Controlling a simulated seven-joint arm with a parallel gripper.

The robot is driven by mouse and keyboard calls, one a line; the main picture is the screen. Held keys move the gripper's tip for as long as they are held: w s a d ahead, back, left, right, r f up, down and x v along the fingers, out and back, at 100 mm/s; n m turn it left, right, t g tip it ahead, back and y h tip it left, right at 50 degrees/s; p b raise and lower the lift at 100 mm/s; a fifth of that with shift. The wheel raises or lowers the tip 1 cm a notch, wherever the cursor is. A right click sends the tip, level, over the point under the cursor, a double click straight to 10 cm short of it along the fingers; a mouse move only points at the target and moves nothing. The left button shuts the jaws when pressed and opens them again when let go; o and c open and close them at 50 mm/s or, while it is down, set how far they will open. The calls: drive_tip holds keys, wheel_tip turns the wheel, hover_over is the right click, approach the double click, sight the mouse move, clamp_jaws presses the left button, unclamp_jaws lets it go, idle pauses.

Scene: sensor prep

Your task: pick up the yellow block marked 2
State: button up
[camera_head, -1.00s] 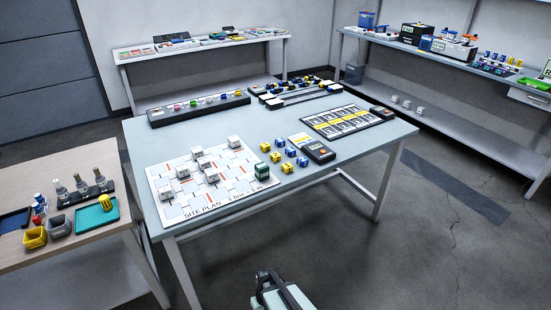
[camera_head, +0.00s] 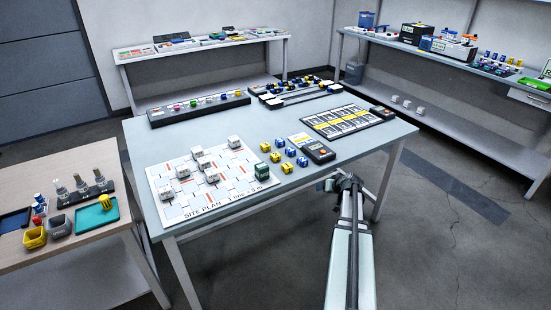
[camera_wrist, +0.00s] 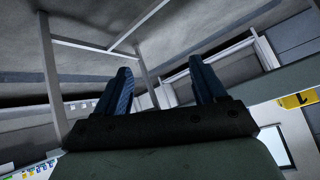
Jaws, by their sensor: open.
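In the head view, three yellow blocks stand in a row on the table, at the back (camera_head: 265,147), in the middle (camera_head: 275,157) and at the front (camera_head: 287,168). Their marks are too small to read, so I cannot tell which is the 2. My gripper (camera_head: 326,185) is at the table's front edge, right of and below the blocks, partly hidden by my arm. In the wrist view my gripper (camera_wrist: 160,68) has its two blue fingers wide apart with nothing between them. A yellow thing (camera_wrist: 300,99) with a dark mark shows at that view's right edge; I cannot tell what it is.
Several blue blocks (camera_head: 290,152) stand close beside the yellow ones. A dark green block (camera_head: 262,172) stands left on the site plan board (camera_head: 240,190). A dark handheld meter (camera_head: 319,152) lies close on the right. The table (camera_head: 215,128) has bare room behind the blocks.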

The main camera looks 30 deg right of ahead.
drive_tip(key=w+d+r+n+h, duration=0.1)
drive_tip(key=w+d+r+n, duration=0.25)
drive_tip(key=d+r, duration=0.8)
drive_tip(key=w+a+r+n+g, duration=0.1)
drive_tip(key=w+a+n, duration=0.3)
drive_tip(key=a, duration=0.1)
drive_tip(key=w+a+r+n+g+y, duration=0.1)
drive_tip(key=w+a+r+n, duration=0.1)
drive_tip(key=w+a+n, duration=0.2)
drive_tip(key=w+a+r+n+g, duration=0.1)
drive_tip(key=w+a+n, duration=0.2)
drive_tip(key=a, duration=0.3)
drive_tip(key=shift+w+r+n+g, duration=0.2)
drive_tip(key=shift+w+n+g, duration=0.2)
drive_tip(key=shift+n, duration=0.05)
drive_tip(key=w+a+r+n+g, duration=0.3)
drive_tip(key=w+a+n, duration=0.15)
drive_tip(key=a, duration=0.35)
drive_tip(key=n+g+h, duration=0.2)
drive_tip(key=n, duration=0.2)
approach(275, 154)
drive_tip(key=f, duration=0.1)
drive_tip(key=s+d+f, duration=0.1)
drive_tip(key=f, duration=0.1)
drive_tip(key=shift+s, duration=0.15)
drive_tip(key=shift+w+x, duration=0.25)
drive_tip(key=shift+x, duration=1.15)
drive_tip(key=shift+w+x, duration=0.2)
drive_tip(key=shift+x, duration=1.2)
drive_tip(key=c, duration=1.1)
